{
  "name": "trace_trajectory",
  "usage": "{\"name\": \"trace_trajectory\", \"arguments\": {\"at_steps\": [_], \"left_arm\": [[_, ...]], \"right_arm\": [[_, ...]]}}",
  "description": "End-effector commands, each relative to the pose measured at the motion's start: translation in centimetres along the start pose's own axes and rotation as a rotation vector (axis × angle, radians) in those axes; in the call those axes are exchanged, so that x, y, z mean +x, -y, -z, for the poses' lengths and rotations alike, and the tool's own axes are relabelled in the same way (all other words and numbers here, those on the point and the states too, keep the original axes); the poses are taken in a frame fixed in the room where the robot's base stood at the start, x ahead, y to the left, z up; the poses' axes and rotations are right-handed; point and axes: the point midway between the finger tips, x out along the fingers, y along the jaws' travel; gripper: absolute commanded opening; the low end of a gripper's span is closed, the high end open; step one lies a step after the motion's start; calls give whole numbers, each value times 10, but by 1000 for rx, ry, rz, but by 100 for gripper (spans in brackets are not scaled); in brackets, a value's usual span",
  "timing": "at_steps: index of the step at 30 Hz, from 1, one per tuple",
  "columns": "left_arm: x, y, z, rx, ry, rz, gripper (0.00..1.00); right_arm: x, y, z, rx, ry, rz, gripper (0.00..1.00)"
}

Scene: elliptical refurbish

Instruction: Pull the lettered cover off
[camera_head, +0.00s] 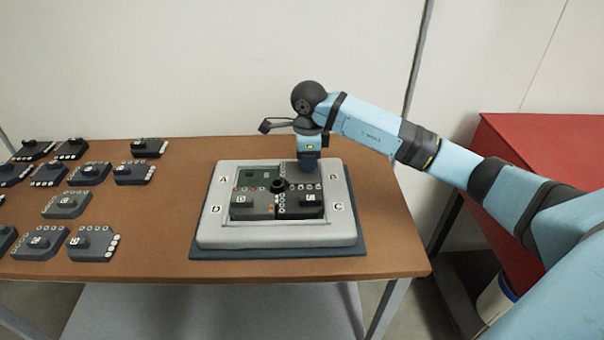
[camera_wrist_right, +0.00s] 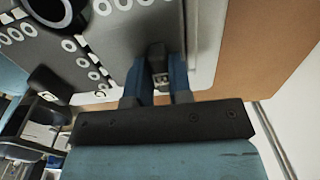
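A pale grey housing (camera_head: 228,239) with letters A, B, C and D on its rim stands on the table. Its upper-left quarter, by A, is open and shows a green board (camera_head: 254,178). Dark covers with raised, labelled handles sit in the D quarter (camera_head: 242,211) and C quarter (camera_head: 305,211). My right gripper (camera_head: 307,166) is over the upper-right quarter, by B, and hides much of it. In the right wrist view its blue fingers (camera_wrist_right: 159,86) close on both sides of the dark handle (camera_wrist_right: 157,57) of a grey cover (camera_wrist_right: 125,45). My left gripper is not in view.
A round black knob (camera_head: 279,186) rises at the housing's centre, close to my right gripper. Several similar dark covers (camera_head: 66,206) lie at the table's left. The brown table top (camera_head: 160,225) is bare between them and the housing. A red cabinet (camera_head: 545,140) stands at right.

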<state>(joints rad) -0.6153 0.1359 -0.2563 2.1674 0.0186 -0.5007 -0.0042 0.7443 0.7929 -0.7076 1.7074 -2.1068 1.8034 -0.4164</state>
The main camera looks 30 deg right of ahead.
Motion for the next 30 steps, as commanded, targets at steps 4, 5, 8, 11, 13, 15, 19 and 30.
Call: {"name": "trace_trajectory", "arguments": {"at_steps": [4, 5, 8, 11, 13, 15, 19, 30], "left_arm": [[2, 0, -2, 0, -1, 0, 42], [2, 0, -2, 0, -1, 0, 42], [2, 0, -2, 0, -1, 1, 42], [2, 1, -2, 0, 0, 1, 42], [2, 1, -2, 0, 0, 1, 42], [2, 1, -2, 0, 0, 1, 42], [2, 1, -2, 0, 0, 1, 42], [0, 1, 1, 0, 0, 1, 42]], "right_arm": [[16, -5, 1, -4, -15, -20, 0], [16, -5, 1, -4, -15, -20, 0], [16, -6, 1, -4, -15, -22, 0], [16, -6, 1, -4, -15, -23, 0], [16, -6, 1, -4, -15, -23, 0], [16, -6, 1, -4, -15, -24, 0], [16, -6, 1, -4, -16, -24, 0], [11, -7, 1, -5, -16, -26, 0]]}}
